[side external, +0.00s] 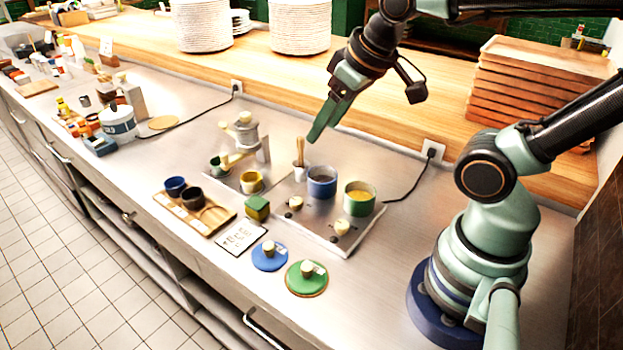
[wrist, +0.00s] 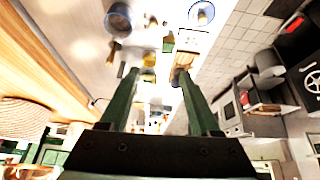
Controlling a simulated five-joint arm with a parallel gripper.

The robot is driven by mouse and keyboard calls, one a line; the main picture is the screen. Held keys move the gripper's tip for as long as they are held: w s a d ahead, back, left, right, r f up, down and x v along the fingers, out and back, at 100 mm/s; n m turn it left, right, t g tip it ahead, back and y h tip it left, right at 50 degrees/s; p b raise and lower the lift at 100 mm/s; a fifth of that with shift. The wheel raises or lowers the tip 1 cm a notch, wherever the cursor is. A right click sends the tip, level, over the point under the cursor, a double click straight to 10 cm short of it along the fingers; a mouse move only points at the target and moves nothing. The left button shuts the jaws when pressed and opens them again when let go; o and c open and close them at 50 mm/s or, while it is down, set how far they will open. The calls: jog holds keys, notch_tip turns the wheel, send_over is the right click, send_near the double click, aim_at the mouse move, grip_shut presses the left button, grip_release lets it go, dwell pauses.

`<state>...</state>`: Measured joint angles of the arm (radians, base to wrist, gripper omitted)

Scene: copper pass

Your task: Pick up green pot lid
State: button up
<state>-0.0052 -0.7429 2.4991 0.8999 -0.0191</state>
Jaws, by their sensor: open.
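The green pot lid (side external: 297,285) lies flat on the steel counter near its front edge, with a pale knob on top. A similar blue lid (side external: 262,263) lies just left of it and a little farther back. My gripper (side external: 314,136) is high above the hob, well up and behind the green lid, pointing down. In the wrist view its two fingers (wrist: 158,72) stand apart with nothing held between them. I cannot make out the green lid in the wrist view.
A blue pot (side external: 322,187) and a green pot (side external: 359,205) stand on the hob plate (side external: 318,231) behind the lids. Left are a green block (side external: 257,210), a lettered card (side external: 240,238) and a wooden tray with cups (side external: 226,213). The counter right of the green lid is bare.

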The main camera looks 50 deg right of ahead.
jog(key=a+f+n+g, duration=0.3)
jog(key=a+f+n, duration=0.2)
jog(key=n, duration=0.4)
jog(key=n+g, duration=0.2)
jog(key=n, duration=0.9)
send_near(306, 267)
jog(key=shift+w+f, duration=0.15)
jog(key=shift+f, duration=2.15)
jog(key=shift+w+f, duration=0.1)
jog(key=shift+f, duration=2.2)
grip_shut()
